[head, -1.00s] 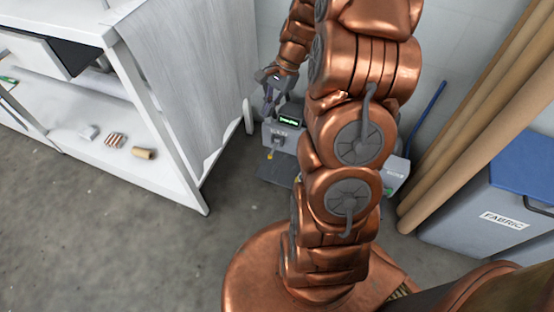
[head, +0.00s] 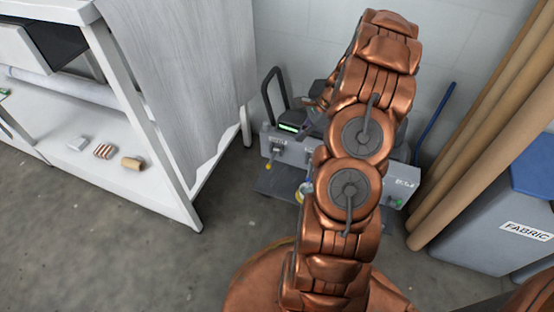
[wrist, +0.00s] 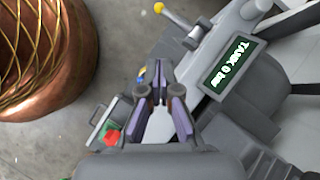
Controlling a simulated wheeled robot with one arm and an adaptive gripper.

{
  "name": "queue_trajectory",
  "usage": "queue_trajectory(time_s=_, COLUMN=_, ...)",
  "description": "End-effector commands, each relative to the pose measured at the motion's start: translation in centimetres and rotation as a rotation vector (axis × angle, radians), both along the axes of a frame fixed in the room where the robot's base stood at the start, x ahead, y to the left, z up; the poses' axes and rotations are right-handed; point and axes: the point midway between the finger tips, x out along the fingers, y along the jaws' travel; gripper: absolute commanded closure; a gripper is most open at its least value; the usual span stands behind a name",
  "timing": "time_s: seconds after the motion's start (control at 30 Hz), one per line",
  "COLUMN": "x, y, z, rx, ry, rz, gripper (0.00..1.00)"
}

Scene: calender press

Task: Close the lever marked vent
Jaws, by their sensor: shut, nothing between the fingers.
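A grey machine (head: 272,145) with a small lit display stands against the wall in the head view. A yellow-tipped lever (head: 270,163) hangs from its front at left; it appears to be the yellow-tipped lever (wrist: 174,18) at the top of the wrist view. A blue and yellow part (head: 305,190) shows beside my arm, and a bit of it shows past my fingers in the wrist view (wrist: 141,74). No label readable as vent shows. My gripper (wrist: 158,80) is shut and empty in front of the machine; my arm hides much of it in the head view.
The display (wrist: 230,66) reads "TANK 0 bar". A red part (wrist: 112,136) lies left of my gripper. A black loop handle (head: 275,90) rises behind the machine. A white cloth-draped table (head: 185,190) stands left; cardboard tubes (head: 480,120) and a fabric bin (head: 490,215) stand right.

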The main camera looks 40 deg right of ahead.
Motion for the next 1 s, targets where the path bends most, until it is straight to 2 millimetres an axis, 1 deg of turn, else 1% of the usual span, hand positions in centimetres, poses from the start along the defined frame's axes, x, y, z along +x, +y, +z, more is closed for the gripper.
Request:
queue_trajectory(time_s=0.17, x=0.2, y=0.5, z=-0.9, rx=0.002, ry=0.002, rz=0.002, gripper=1.0)
queue_trajectory(time_s=0.27, x=0.4, y=1.2, z=-2.0, rx=0.005, ry=0.002, rz=0.003, gripper=1.0)
queue_trajectory(time_s=0.73, x=2.0, y=5.1, z=-9.0, rx=0.0, ry=0.0, rz=0.002, gripper=1.0)
queue_trajectory(time_s=0.9, x=2.7, y=7.1, z=-10.0, rx=0.003, ry=0.001, rz=0.005, gripper=1.0)
queue_trajectory(time_s=1.0, x=3.0, y=7.7, z=-10.3, rx=0.003, ry=0.001, rz=0.005, gripper=1.0)
